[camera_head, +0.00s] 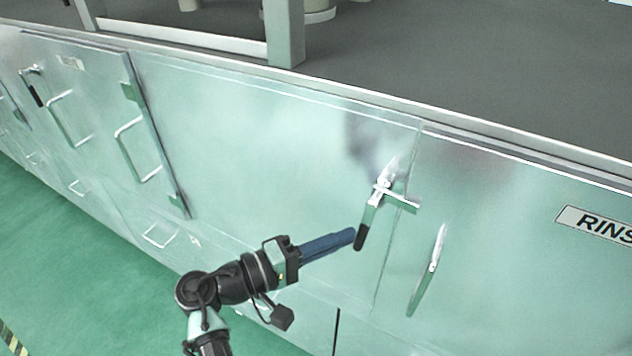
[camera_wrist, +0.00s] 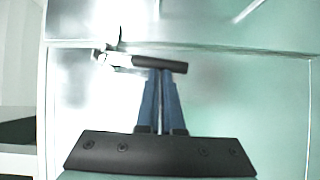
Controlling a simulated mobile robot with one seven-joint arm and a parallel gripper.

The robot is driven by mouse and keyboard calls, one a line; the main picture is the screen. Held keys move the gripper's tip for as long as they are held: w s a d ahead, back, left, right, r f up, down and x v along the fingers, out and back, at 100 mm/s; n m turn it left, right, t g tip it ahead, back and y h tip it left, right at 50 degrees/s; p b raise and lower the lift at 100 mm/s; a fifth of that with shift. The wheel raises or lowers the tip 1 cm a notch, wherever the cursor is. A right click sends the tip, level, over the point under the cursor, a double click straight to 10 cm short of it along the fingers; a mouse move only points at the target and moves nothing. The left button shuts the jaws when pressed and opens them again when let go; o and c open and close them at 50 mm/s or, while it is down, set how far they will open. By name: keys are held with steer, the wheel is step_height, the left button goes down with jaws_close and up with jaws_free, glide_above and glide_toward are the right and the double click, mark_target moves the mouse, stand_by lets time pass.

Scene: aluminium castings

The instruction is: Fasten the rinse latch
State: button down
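The rinse latch (camera_head: 381,190) is a bright metal toggle clamp near the seam between two steel panels, left of the "RINS…" label (camera_head: 598,226). Its lever slants down and left to a black grip (camera_head: 361,238). My gripper (camera_head: 350,236) comes from the lower left, with its blue fingertips at the black grip. In the wrist view the black grip (camera_wrist: 178,66) lies crosswise at the fingertips (camera_wrist: 160,72). The fingers are close together with only a thin gap, and nothing shows between them. Whether the tips touch the grip is unclear.
A metal pull handle (camera_head: 428,268) stands out from the panel right of the latch. More doors with handles (camera_head: 135,150) and another black-gripped latch (camera_head: 34,88) are at left. Green floor (camera_head: 90,270) lies open in front of the cabinet.

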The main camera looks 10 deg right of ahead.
steer(key=shift+s+d+f+n+h, duration=0.2)
steer(key=shift+d+n+h, duration=0.1)
steer(key=shift+d+n, duration=0.1)
stand_by(0.3)
